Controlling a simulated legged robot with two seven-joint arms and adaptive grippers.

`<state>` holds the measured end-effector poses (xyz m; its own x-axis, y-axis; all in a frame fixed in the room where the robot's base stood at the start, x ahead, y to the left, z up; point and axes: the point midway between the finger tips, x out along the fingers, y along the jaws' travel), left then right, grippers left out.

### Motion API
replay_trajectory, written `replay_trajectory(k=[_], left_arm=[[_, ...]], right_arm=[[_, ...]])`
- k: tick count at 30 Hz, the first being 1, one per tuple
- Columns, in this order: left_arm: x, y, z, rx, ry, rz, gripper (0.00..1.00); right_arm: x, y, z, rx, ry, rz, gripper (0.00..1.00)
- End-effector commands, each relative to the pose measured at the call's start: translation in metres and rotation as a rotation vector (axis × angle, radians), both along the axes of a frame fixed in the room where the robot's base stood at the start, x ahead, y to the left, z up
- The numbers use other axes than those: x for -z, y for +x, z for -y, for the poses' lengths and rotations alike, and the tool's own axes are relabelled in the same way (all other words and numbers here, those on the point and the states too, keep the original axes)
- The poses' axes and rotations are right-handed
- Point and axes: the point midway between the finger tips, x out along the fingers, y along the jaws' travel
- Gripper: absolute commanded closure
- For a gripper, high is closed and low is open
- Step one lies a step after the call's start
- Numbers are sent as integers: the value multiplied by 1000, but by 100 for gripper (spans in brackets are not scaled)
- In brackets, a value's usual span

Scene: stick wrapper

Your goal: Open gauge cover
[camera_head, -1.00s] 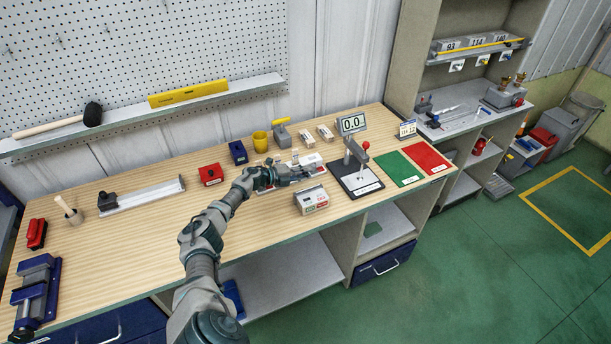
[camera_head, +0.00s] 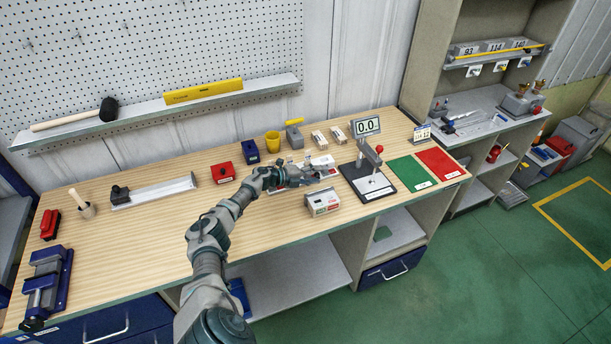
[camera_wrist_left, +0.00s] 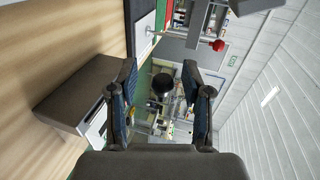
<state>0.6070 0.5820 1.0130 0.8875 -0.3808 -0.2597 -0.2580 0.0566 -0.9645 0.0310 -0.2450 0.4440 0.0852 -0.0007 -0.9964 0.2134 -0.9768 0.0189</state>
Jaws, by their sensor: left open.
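The gauge stand (camera_head: 368,172) has a black base, a column and a red knob, which also shows in the left wrist view (camera_wrist_left: 218,45). Its display (camera_head: 366,125) reads 0.0. I cannot make out a separate gauge cover. My left gripper (camera_head: 312,177) is open, left of the stand, above the bench and behind a grey box (camera_head: 322,202). In the left wrist view, the fingers of the left gripper (camera_wrist_left: 160,78) are apart, and the box (camera_wrist_left: 82,95) is to their left. A dark round thing shows between them, too unclear to name. My right gripper is not in view.
Green (camera_head: 410,173) and red (camera_head: 440,162) mats lie right of the stand. A white-and-red item (camera_head: 320,160) is beside the gripper.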

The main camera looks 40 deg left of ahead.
Motion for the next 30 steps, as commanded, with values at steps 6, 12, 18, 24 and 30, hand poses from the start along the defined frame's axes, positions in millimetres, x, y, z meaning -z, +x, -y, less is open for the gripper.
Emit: replay_trajectory(k=[6,12,18,24,30], left_arm=[[-7,-35,-17,-2,3,-6,51],[-16,-70,-33,-1,2,-8,51],[-22,-92,-43,0,0,-7,51],[-26,-99,-46,0,0,-4,51],[-27,-99,-46,0,0,-2,51]], right_arm=[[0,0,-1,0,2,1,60],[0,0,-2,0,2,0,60],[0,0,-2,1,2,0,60],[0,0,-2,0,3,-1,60],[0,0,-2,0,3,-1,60]])
